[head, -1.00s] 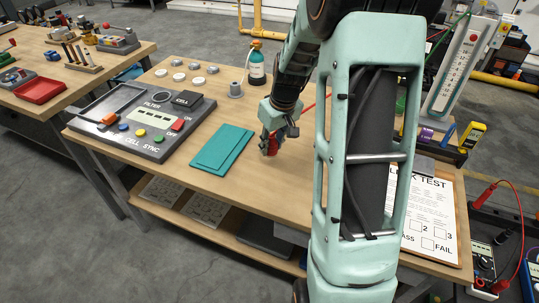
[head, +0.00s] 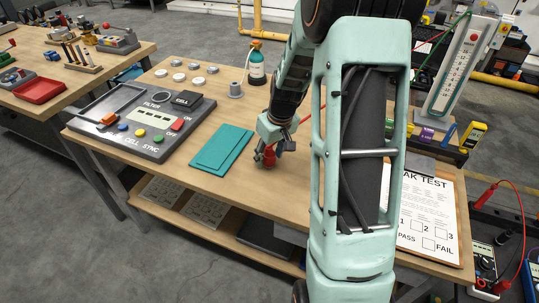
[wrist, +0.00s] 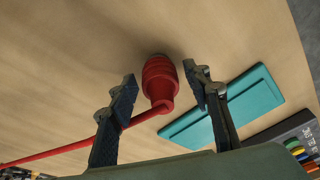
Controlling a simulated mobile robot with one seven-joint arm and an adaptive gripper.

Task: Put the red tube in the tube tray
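The red tube shows in the wrist view with a thick ribbed red end (wrist: 160,80) and a thin hose (wrist: 60,152) running off to the left. Its end (head: 269,157) stands low at the wooden table in the head view. My gripper (wrist: 160,77) has its fingers on either side of this end, with a small gap showing at each side, so it looks open.
A grey control panel (head: 137,122) with coloured buttons lies at left. A leak-test sheet (head: 425,215) lies right. My arm hides the table's middle right. Bare wood lies between the teal piece and gripper.

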